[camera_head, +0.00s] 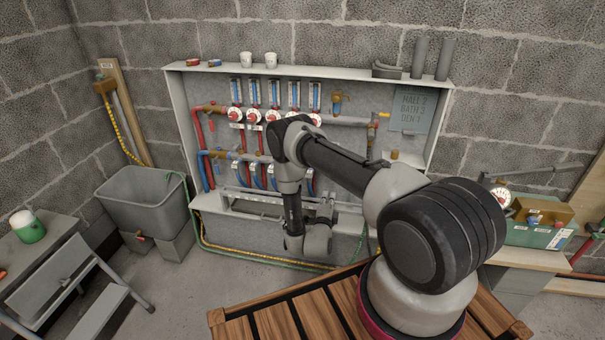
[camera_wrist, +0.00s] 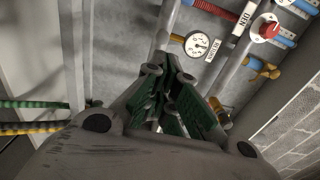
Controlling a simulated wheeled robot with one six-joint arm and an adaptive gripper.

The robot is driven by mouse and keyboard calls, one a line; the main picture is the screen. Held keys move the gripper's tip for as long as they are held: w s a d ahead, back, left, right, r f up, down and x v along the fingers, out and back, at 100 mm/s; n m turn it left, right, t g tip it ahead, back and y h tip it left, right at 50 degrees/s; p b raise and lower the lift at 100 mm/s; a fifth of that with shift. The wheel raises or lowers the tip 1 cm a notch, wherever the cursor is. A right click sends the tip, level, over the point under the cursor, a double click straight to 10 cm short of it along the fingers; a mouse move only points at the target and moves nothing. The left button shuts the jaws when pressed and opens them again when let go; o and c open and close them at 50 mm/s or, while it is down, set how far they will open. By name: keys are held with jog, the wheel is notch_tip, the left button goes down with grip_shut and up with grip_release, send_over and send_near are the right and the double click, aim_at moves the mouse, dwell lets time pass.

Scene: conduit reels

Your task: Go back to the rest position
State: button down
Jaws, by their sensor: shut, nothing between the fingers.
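My gripper (camera_wrist: 174,84) fills the middle of the wrist view, its dark green-padded fingers shut with nothing between them. In the head view my arm reaches out from the wooden-slatted deck, bends at a raised elbow and drops in front of the manifold cabinet (camera_head: 447,110). The wrist end hangs low before the cabinet's lower front. The fingers are too small there to make out clearly. In the wrist view a round white gauge (camera_wrist: 199,45) and a red-handled valve (camera_wrist: 268,27) lie beyond the fingertips.
A grey tub (camera_head: 143,200) stands left of the cabinet. A step stool (camera_head: 75,285) and a side table with a green-and-white pot (camera_head: 27,227) are at the left. A bench with a green box (camera_head: 538,232) is at the right. Hoses (camera_head: 262,259) run along the cabinet's foot.

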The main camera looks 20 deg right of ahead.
jog(key=s+a+f+n+g+y, duration=0.3)
jog(key=s+f+n+g, duration=0.15)
jog(key=f, duration=0.25)
jog(key=s+a+f+n+g+y, duration=0.3)
jog(key=s+f+n+g+y, duration=0.15)
jog(key=f+n, duration=0.2)
jog(key=s+a+r+n+g+y, duration=0.1)
jog(key=s+a+r+n+g, duration=0.2)
jog(key=r, duration=0.8)
jog(key=s+a+r+n+g+y, duration=0.1)
jog(key=s+r+n+g, duration=0.2)
jog(key=r, duration=0.7)
jog(key=s+a+r+n+g+y, duration=0.15)
jog(key=r+n, duration=0.35)
jog(key=r, duration=0.6)
jog(key=s+d+r+n+t, duration=0.1)
jog(key=s+r+t, duration=0.1)
jog(key=s+r, duration=0.4)
jog(key=s+d+r+n+t, duration=0.1)
jog(key=s+r, duration=0.5)
jog(key=r, duration=0.9)
jog(key=s+d+r+t+h, duration=0.1)
jog(key=s+d+r+t, duration=0.2)
jog(key=s+r, duration=0.4)
notch_tip(320, 180, up, 4)
jog(key=shift+f+n, duration=0.15)
jog(key=shift+n, duration=0.25)
